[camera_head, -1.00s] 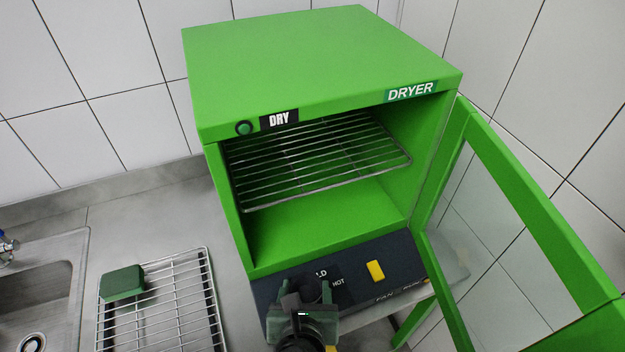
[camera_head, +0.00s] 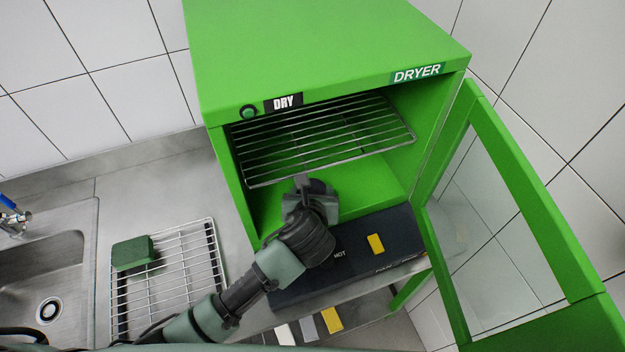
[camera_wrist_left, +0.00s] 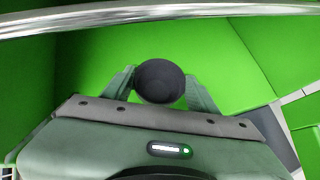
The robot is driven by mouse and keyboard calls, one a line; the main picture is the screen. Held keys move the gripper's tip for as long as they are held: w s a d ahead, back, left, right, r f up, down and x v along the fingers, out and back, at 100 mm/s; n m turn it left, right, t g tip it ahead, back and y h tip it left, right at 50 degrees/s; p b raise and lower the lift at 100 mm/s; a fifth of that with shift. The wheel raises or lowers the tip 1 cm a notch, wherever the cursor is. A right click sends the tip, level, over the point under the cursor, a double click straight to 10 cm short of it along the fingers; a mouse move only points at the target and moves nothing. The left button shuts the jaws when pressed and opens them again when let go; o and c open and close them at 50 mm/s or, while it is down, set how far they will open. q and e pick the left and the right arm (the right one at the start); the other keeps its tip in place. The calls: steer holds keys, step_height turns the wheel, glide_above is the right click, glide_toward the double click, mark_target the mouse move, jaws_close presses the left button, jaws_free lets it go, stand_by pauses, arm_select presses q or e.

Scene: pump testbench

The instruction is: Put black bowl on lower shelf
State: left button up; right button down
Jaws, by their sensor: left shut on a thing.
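The black bowl (camera_wrist_left: 160,82) shows in the left wrist view between the two fingers of my left gripper (camera_wrist_left: 160,90), which is shut on it. In the head view my left gripper (camera_head: 312,190) reaches into the open green dryer (camera_head: 330,50), below its wire rack (camera_head: 320,140) and above the green floor (camera_head: 375,190). A small dark part of the bowl (camera_head: 318,186) shows there; the rest is hidden by the gripper. I cannot tell whether the bowl touches the floor. My right gripper is not in view.
The dryer's glass door (camera_head: 510,200) stands open on the right. A dark control panel with a yellow switch (camera_head: 376,244) lies below the opening. A drying rack (camera_head: 180,270) with a green sponge (camera_head: 134,253) and a sink (camera_head: 40,280) are at left.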

mark_target(313, 182)
arm_select(q)
steer(key=w, duration=0.2)
steer(key=w+p, duration=0.1)
steer(key=shift+w+f, duration=0.15)
steer(key=shift+f, duration=0.15)
steer(key=shift+w+f, duration=0.1)
steer(key=shift+f, duration=0.35)
steer(key=o, duration=1.6)
steer(key=shift+f, duration=0.1)
steer(key=b+v, duration=0.1)
steer(key=v, duration=1.1)
